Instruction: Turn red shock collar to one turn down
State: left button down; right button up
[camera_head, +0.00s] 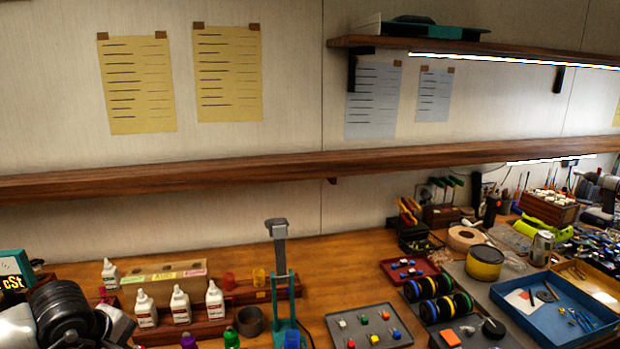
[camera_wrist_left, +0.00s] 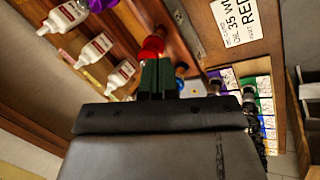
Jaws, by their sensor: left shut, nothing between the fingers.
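In the left wrist view a red round part (camera_wrist_left: 152,48), which may be the red shock collar, shows just beyond my left gripper (camera_wrist_left: 157,64). The gripper's dark green fingers are together with nothing between them. They partly cover the red part, and I cannot tell whether they touch it. In the head view part of my left arm (camera_head: 62,312) shows at the lower left; its fingertips are not visible there. A red translucent cup-like piece (camera_head: 229,281) stands on the wooden rack in the head view. My right gripper is not in view.
White bottles (camera_head: 180,305) stand at the rack (camera_head: 250,292). A teal stand (camera_head: 280,270) rises beside it. A grey tray of coloured parts (camera_head: 369,328) lies to the right. A labelled card (camera_wrist_left: 235,22) lies near the gripper in the wrist view.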

pick_arm(q)
notch_tip(320, 180, down, 7)
jog(key=w+b, duration=0.1)
jog(key=b, duration=0.4)
jog(key=shift+r, duration=0.1)
jog(key=shift+w+a, duration=0.15)
jog(key=shift+w, duration=0.25)
dwell(0.5)
jog(key=shift+w, duration=0.2)
dwell(0.4)
jog(key=shift+a+b, duration=0.1)
jog(key=shift+b, duration=0.45)
jog(key=shift+a+b, duration=0.3)
jog(key=shift+b, duration=0.55)
jog(key=shift+w+a+b, duration=0.15)
jog(key=shift+a+b, duration=0.15)
jog(key=shift+b, duration=0.4)
